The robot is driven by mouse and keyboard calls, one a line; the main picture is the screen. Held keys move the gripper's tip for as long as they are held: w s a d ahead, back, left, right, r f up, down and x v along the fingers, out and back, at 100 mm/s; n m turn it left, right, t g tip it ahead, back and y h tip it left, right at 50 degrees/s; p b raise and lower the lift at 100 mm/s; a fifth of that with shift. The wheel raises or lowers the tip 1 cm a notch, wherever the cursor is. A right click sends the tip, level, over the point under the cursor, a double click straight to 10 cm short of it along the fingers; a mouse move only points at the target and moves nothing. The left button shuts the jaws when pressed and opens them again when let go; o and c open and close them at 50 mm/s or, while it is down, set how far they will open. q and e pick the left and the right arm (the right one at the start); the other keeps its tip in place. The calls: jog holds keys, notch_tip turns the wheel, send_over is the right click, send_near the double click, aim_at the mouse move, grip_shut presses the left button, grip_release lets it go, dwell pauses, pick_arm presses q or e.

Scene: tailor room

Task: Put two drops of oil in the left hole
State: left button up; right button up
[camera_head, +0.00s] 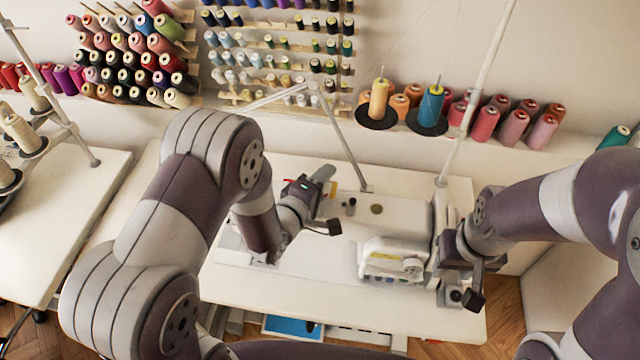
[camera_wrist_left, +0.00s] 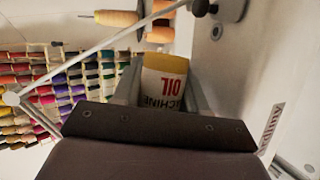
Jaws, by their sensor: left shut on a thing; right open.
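My left gripper (camera_head: 322,180) is shut on an oil bottle, above the table just left of the white sewing machine (camera_head: 408,218). In the left wrist view the bottle (camera_wrist_left: 165,82) stands between the fingers, white with a yellow end and the words "MACHINE OIL". In the head view the gripper mostly hides it, and its spout cannot be made out. The machine's top shows small dark round spots (camera_head: 350,203) and a brownish disc (camera_head: 376,209); I cannot tell which is the left hole. My right gripper (camera_head: 462,292) is open at the machine's right side, its fingertips hardly visible.
A thin thread stand (camera_head: 345,145) rises behind the machine, and a pale pole (camera_head: 475,95) stands at its right. Spools line the wall rack (camera_head: 275,50) and shelf, including a yellow cone (camera_head: 379,100) and a blue cone (camera_head: 431,107). The front of the white table (camera_head: 290,300) is clear.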

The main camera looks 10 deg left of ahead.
pick_arm(q)
jog(key=shift+s+n+b, duration=0.25)
jog(key=shift+n+b, duration=0.1)
jog(key=shift+n, duration=0.05)
jog(key=shift+r, duration=0.1)
jog(key=shift+w, duration=0.1)
jog(key=shift+n+t+h+b, duration=0.3)
jog(key=shift+n+h+b, duration=0.15)
jog(key=shift+n+h, duration=0.15)
jog(key=shift+r+n+t, duration=0.3)
jog(key=shift+n, duration=0.2)
jog(key=shift+r+n+h, duration=0.25)
jog(key=shift+n+h, duration=0.05)
dwell(0.6)
